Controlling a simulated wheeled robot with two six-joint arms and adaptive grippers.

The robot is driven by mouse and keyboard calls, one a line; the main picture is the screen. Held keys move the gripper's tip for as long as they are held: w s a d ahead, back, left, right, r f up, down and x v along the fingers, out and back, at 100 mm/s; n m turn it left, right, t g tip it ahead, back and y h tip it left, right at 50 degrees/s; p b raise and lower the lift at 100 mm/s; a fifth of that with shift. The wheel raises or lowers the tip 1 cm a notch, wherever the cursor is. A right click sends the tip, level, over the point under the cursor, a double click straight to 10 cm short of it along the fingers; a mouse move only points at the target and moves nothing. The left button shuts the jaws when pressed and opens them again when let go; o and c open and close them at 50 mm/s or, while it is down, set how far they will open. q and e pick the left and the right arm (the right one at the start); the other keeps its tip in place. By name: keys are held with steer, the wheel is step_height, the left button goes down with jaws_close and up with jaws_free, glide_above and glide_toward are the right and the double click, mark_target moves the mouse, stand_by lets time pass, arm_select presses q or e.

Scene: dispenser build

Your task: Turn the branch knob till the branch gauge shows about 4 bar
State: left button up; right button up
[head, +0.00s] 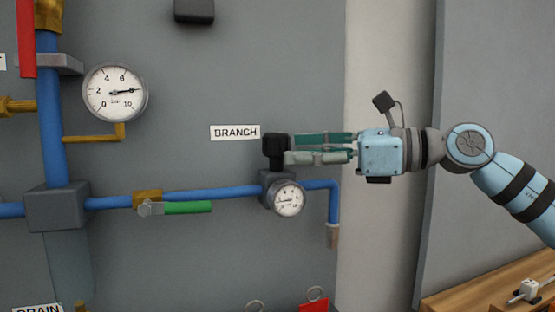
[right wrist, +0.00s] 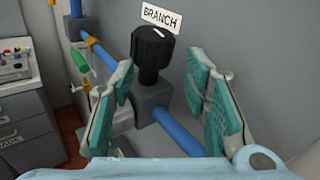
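The black branch knob (head: 276,147) sits on a grey valve body beside the BRANCH label (head: 235,132). It also shows in the right wrist view (right wrist: 152,50), with a white mark on its top. Just below it is the small round branch gauge (head: 289,199); its needle seems to point left, toward the low side, but is too small to read exactly. My right gripper (head: 293,149) is open, its teal-padded fingers pointing left with their tips close to the knob. In the right wrist view the knob lies between and beyond the fingertips (right wrist: 160,80). My left gripper is out of view.
A larger gauge (head: 115,92) at upper left reads about 8. A blue pipe (head: 235,192) with a green-handled valve (head: 187,208) runs left of the branch gauge. A red tag (head: 315,303) is at the bottom. A wooden bench (head: 490,290) stands at lower right.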

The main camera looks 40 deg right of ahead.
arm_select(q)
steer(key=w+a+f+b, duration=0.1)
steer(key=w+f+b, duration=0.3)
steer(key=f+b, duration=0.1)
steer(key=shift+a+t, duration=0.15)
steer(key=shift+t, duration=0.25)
arm_select(e)
steer(key=s+d, duration=0.2)
steer(key=s, duration=0.9)
steer(key=shift+s, duration=0.15)
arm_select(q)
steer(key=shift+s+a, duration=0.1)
arm_select(e)
steer(key=shift+d, duration=0.1)
steer(key=v, duration=1.2)
